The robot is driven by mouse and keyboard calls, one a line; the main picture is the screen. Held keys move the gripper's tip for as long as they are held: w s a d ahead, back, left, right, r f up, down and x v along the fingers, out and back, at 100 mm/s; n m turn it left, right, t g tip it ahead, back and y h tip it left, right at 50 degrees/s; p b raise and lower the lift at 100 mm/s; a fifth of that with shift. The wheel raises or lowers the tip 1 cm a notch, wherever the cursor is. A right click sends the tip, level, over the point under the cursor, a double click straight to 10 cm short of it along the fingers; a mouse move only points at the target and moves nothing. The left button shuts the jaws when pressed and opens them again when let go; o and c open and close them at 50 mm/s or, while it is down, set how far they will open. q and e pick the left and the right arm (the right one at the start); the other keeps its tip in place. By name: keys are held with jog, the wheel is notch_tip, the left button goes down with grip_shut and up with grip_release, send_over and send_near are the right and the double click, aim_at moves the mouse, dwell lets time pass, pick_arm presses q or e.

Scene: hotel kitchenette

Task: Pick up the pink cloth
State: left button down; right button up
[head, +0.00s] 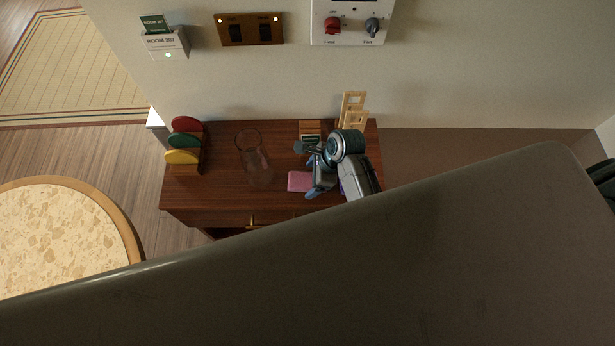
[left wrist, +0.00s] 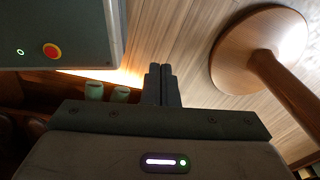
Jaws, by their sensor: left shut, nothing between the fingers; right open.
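The pink cloth (head: 299,181) lies flat on the wooden cabinet top (head: 220,188), near its front edge. My right gripper (head: 314,190) is over the cloth's right side, with its fingers apart; part of the cloth is hidden beneath it. I cannot tell whether the fingers touch the cloth. My left gripper (left wrist: 161,84) shows in the left wrist view, shut and empty, away from the cabinet top. It is not in the head view.
A clear glass vessel (head: 254,160) stands left of the cloth. A rack with red, green and yellow discs (head: 184,140) is at the left end. A wooden holder (head: 352,110) stands at the back. A round table (head: 125,232) is at left. A large dark surface fills the front.

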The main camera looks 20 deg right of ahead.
jog(key=shift+a+f, duration=0.2)
jog(key=shift+f, duration=0.15)
jog(key=shift+w+a+f, duration=0.1)
jog(key=shift+f, duration=0.25)
jog(key=shift+c, duration=0.2)
jog(key=c, duration=1)
pick_arm(q)
jog(key=shift+s+r, duration=0.2)
jog(key=shift+s, duration=0.3)
jog(key=shift+w+f, duration=0.1)
